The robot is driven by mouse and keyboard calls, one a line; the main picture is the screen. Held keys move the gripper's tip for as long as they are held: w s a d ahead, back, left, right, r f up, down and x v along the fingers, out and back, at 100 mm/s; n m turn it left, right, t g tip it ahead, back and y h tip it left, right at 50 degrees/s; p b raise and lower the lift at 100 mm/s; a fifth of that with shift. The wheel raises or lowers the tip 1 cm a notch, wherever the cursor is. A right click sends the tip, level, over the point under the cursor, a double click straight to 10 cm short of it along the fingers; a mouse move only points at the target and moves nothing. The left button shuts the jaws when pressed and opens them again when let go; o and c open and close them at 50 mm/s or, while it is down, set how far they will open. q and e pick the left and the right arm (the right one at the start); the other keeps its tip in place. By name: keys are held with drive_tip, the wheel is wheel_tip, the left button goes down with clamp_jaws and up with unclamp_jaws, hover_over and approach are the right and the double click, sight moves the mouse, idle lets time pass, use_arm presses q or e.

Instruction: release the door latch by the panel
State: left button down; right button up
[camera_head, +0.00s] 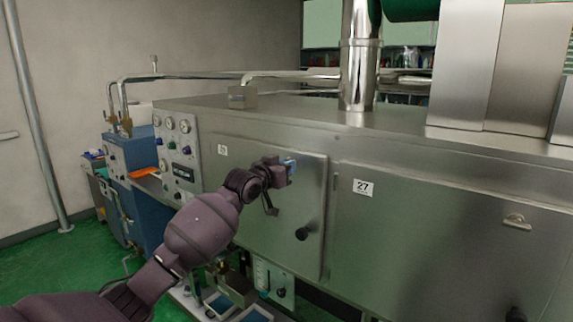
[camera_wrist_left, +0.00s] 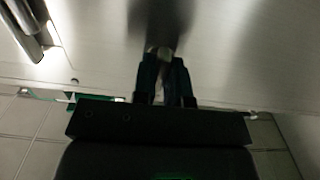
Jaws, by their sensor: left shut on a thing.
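My left gripper (camera_head: 290,166) is at the upper part of the small steel door (camera_head: 255,150), to the right of the gauge panel (camera_head: 176,148). In the left wrist view the two dark fingers (camera_wrist_left: 164,72) are close together at the steel face. A small rounded metal piece, which looks like the door latch (camera_wrist_left: 157,52), shows between the fingertips, and the gripper is shut on it. In the head view the gripper hides the latch. The door looks closed. My right gripper is not in view.
A blue machine (camera_head: 135,155) stands at the left. Green floor (camera_head: 40,260) is clear at the far left.

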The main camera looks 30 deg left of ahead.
use_arm(q)
drive_tip(key=c, duration=1.2)
unclamp_jaws()
drive_tip(key=shift+o, duration=0.2)
drive_tip(key=shift+s, duration=0.1)
drive_tip(key=s+b, duration=0.1)
drive_tip(key=s, duration=0.9)
drive_tip(key=shift+s+a, duration=0.3)
drive_tip(key=shift+a, duration=0.15)
